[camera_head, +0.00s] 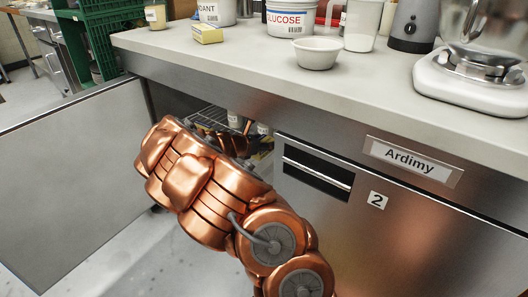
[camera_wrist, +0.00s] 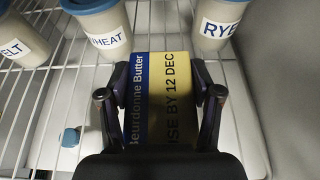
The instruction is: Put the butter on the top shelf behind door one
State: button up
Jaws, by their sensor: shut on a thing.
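The butter (camera_wrist: 160,95) is a yellow and blue pack reading "Beurdonne Butter" and "USE BY 12 DEC", seen in the wrist view. My gripper (camera_wrist: 160,82) is shut on it, with one finger on each side. The butter is over a wire shelf (camera_wrist: 72,80); I cannot tell whether it touches the wires. In the head view, a door (camera_head: 75,180) stands wide open at left, with no number visible on it. My gripper (camera_head: 236,143) reaches into the open compartment beside it, and my arm hides most of the inside.
Tubs labelled "WHEAT" (camera_wrist: 104,25) and "RYE" (camera_wrist: 215,27) stand just beyond the butter, with another tub (camera_wrist: 20,40) at left. A compartment wall (camera_wrist: 285,70) is close at right. Door 2 (camera_head: 410,235) is shut. A yellow pack (camera_head: 207,33) and a bowl (camera_head: 318,53) are on the counter.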

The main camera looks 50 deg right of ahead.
jog(key=shift+f+b, duration=0.9)
jog(key=shift+f, duration=0.75)
jog(key=shift+f, duration=0.15)
jog(key=o, duration=1.4)
jog(key=shift+c, duration=0.2)
jog(key=shift+a+r, duration=0.35)
jog(key=shift+a, duration=0.05)
jog(key=p+v, duration=0.4)
jog(key=v, duration=0.7)
